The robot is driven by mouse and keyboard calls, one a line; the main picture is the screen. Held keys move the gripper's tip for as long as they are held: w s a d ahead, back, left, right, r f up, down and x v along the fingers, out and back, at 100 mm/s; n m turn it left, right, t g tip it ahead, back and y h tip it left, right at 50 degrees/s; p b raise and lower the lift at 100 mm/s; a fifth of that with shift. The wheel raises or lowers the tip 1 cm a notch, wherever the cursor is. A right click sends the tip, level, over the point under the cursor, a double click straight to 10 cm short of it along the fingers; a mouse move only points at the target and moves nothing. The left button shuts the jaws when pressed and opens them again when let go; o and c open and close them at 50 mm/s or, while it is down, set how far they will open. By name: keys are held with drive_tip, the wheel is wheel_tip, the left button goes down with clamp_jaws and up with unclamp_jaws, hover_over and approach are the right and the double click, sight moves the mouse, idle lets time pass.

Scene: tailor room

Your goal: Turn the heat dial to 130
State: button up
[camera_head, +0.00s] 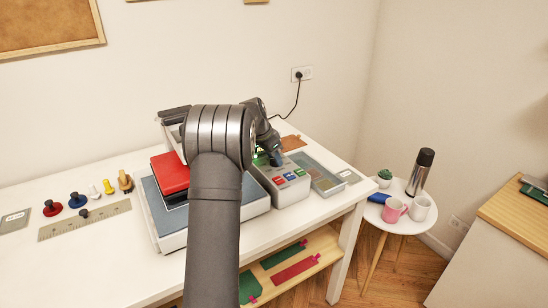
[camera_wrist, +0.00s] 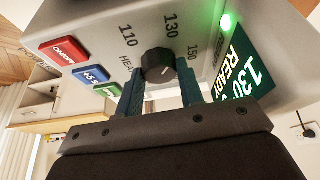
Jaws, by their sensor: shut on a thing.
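The black round heat dial (camera_wrist: 157,60) sits on the grey control box (camera_wrist: 85,22) between printed 110, 130 and 150 marks; its pointer is hard to read. My gripper (camera_wrist: 160,76) has its two dark teal fingers on either side of the dial, shut on it. The display (camera_wrist: 243,68) shows 130 and READY in white on green. A green lamp (camera_wrist: 226,22) beside it is lit. In the head view, the control box (camera_head: 292,188) stands on the white table, and my arm hides part of it and the dial.
Red, blue and green buttons (camera_wrist: 92,74) lie close to my fingers. In the head view, a press with a red part (camera_head: 171,173) stands left of the box. A grey tray (camera_head: 326,178) is to its right. Stamps and a ruler (camera_head: 85,218) lie at the table's left.

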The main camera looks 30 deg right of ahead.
idle(0.3)
drive_tip(key=o, duration=1)
drive_tip(key=shift+d+r+v, duration=0.2)
drive_tip(key=shift+d+v, duration=0.25)
drive_tip(key=shift+v, duration=1.45)
drive_tip(key=shift+d+r+v, duration=0.15)
drive_tip(key=shift+d+v, duration=0.25)
drive_tip(key=shift+v, duration=1.5)
drive_tip(key=shift+d+r+v, duration=0.2)
drive_tip(key=shift+d+v, duration=0.25)
drive_tip(key=shift+v, duration=1.45)
drive_tip(key=shift+w, duration=0.1)
